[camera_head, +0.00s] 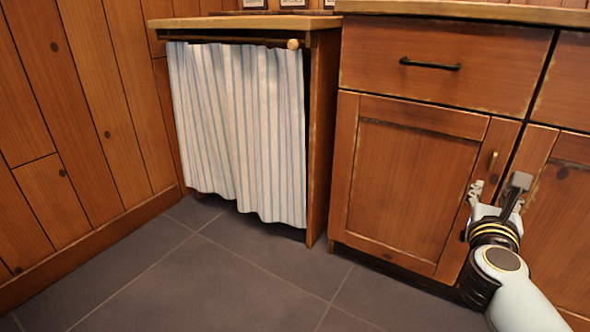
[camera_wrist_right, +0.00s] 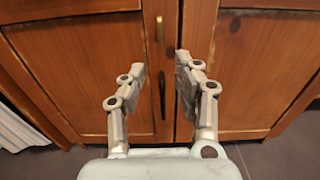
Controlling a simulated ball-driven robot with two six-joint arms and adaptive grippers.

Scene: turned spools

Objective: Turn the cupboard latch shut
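The small brass latch (camera_head: 493,160) sits near the upper right edge of the left cupboard door (camera_head: 405,190). It stands upright, beside the gap between the two doors, and also shows in the right wrist view (camera_wrist_right: 158,28). My right gripper (camera_head: 497,187) is in front of the doors, just below the latch in the picture. In the right wrist view its two fingers (camera_wrist_right: 161,73) are spread apart with nothing between them, and the latch appears beyond them. I see no contact with the latch. My left gripper is not in view.
A dark vertical handle (camera_wrist_right: 162,95) is on the left door below the latch. A drawer with a black handle (camera_head: 430,65) is above. A striped curtain (camera_head: 240,130) hangs to the left. The tiled floor (camera_head: 210,285) is clear.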

